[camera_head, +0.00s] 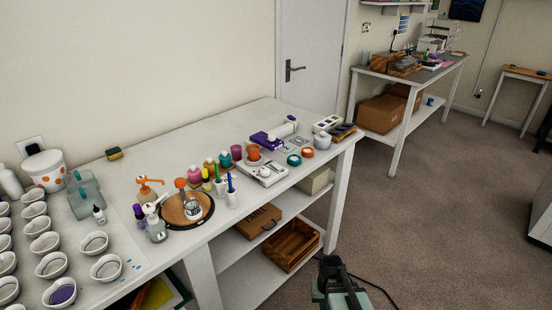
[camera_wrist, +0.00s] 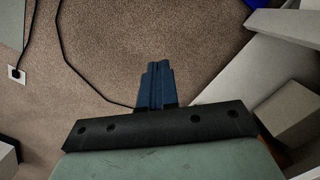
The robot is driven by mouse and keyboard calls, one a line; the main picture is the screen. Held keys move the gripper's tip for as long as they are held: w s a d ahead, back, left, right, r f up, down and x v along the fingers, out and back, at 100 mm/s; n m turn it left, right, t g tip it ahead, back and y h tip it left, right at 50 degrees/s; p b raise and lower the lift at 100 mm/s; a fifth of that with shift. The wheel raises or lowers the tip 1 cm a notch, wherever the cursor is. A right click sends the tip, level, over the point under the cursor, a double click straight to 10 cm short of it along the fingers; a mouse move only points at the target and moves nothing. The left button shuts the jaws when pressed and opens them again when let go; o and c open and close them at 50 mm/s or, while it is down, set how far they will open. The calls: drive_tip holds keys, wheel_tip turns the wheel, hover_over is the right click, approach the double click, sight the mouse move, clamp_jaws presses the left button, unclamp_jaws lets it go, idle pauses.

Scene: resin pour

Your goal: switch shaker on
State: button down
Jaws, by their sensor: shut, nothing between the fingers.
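A white flat device (camera_head: 268,176) with a dark round part on its front face sits near the front edge of the white table; it looks like the shaker, but I cannot be sure. An orange cup (camera_head: 253,152) stands at its back left. Whether the device is on or off is too small to tell. My gripper (camera_head: 333,264) is at the bottom of the head view, off the table's front side and well apart from the device. In the wrist view my gripper's fingers (camera_wrist: 156,85) are shut together and empty over the carpet.
Small bottles (camera_head: 209,167), a round wooden turntable (camera_head: 178,214) and several white cups (camera_head: 106,267) crowd the table (camera_head: 135,182). A purple box (camera_head: 264,138) stands behind the device. Lower shelves hold a wooden crate (camera_head: 291,244). Open carpet (camera_head: 430,200) lies right.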

drive_tip(key=w+a+r+m+t, duration=0.2)
drive_tip(key=w+r, duration=0.9)
drive_tip(key=w, duration=0.2)
wheel_tip(320, 180, up, 41)
drive_tip(key=m+t+y, duration=0.1)
drive_tip(key=m+y, duration=0.1)
drive_tip(key=m, duration=0.5)
hover_over(275, 164)
drive_tip(key=s+d, duration=0.2)
drive_tip(key=s, duration=0.1)
drive_tip(key=shift+w+d+f, duration=0.1)
drive_tip(key=shift+w+d, duration=0.1)
drive_tip(key=shift+w, duration=0.05)
drive_tip(key=shift+f, duration=0.15)
drive_tip(key=x, duration=1.3)
drive_tip(key=shift+d, duration=0.2)
drive_tip(key=shift+w+f, duration=0.15)
drive_tip(key=shift+f, duration=0.25)
drive_tip(key=shift+a, duration=0.1)
